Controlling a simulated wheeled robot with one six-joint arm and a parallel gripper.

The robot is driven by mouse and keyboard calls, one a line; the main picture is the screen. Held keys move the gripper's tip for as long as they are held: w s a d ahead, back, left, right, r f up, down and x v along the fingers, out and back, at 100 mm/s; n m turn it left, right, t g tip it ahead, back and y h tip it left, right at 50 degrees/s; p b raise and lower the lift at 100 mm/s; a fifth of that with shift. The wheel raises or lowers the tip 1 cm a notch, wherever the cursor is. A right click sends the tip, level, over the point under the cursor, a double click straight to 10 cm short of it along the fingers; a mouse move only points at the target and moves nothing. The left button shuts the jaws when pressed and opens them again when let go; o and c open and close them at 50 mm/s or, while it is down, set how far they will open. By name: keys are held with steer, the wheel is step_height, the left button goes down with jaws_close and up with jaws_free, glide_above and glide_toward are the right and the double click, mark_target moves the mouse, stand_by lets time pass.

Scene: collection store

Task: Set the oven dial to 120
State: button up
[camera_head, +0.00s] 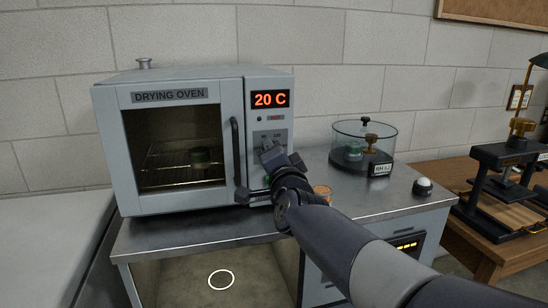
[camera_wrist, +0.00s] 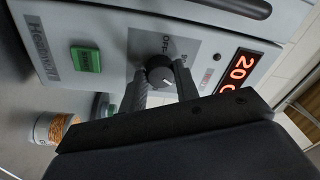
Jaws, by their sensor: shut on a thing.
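The drying oven (camera_head: 168,96) stands on a metal cabinet, its door closed, with a red display (camera_head: 270,99) reading 20 C. In the wrist view the round dark dial (camera_wrist: 160,71) sits on a grey plate beside printed "OFF" lettering. My gripper (camera_wrist: 160,82) is shut on the dial, one finger on each side. The number 120 cannot be read clearly on the plate. In the head view my gripper (camera_head: 268,152) covers the dial on the oven's right panel. A green button (camera_wrist: 87,60) is on the panel near the dial.
The vertical door handle (camera_head: 236,152) is close to the left of my gripper. A glass desiccator (camera_head: 364,142) and an orange-labelled jar (camera_head: 322,192) stand to the right on the cabinet top. A wooden table with a black press (camera_head: 505,170) is at far right.

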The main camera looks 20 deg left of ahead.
stand_by(0.3)
steer(key=o, duration=1)
steer(key=shift+c, duration=0.2)
steer(key=r+v, duration=0.1)
steer(key=v, duration=0.9)
steer(key=shift+s+d+f, duration=0.2)
steer(key=shift+s+f, duration=0.2)
steer(key=shift+f, duration=0.1)
steer(key=f+x, duration=0.1)
steer(key=x, duration=0.9)
steer(key=shift+w+a+r, duration=0.2)
steer(key=shift+w+r, duration=0.2)
steer(key=shift+r, duration=0.1)
